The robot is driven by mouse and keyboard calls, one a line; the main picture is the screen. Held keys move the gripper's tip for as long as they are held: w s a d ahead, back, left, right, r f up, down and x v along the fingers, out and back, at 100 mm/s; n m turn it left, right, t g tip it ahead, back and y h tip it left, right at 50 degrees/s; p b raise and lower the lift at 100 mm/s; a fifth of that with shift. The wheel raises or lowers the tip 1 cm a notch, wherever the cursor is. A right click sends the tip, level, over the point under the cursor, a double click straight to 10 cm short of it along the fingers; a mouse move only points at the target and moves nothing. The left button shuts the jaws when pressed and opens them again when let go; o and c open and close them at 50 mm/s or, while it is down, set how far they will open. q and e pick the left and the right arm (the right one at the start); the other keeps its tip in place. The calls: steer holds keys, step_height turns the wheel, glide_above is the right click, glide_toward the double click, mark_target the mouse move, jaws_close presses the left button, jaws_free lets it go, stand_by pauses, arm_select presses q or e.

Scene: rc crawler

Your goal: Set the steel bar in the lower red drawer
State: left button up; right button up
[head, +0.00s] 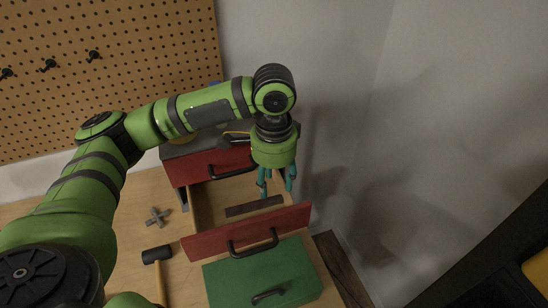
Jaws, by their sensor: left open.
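The lower red drawer (247,229) is pulled out, and its wooden inside shows from above. The dark steel bar (253,207) lies inside it, roughly parallel to the drawer front and close behind it. My left gripper (277,187) points down over the drawer's right part, behind the bar's right end. Its teal fingers are apart with nothing seen between them, and they look clear of the bar. My right gripper is not in view.
A closed upper red drawer (212,162) sits behind, with tools on the cabinet top. A green drawer unit (262,275) stands in front. A mallet (157,256) and a grey cross-shaped part (157,217) lie on the wooden table at left. A wall rises close on the right.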

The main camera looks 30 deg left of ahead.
arm_select(q)
step_height(320, 180, up, 12)
steer(key=shift+b, duration=0.45)
steer(key=shift+f, duration=0.1)
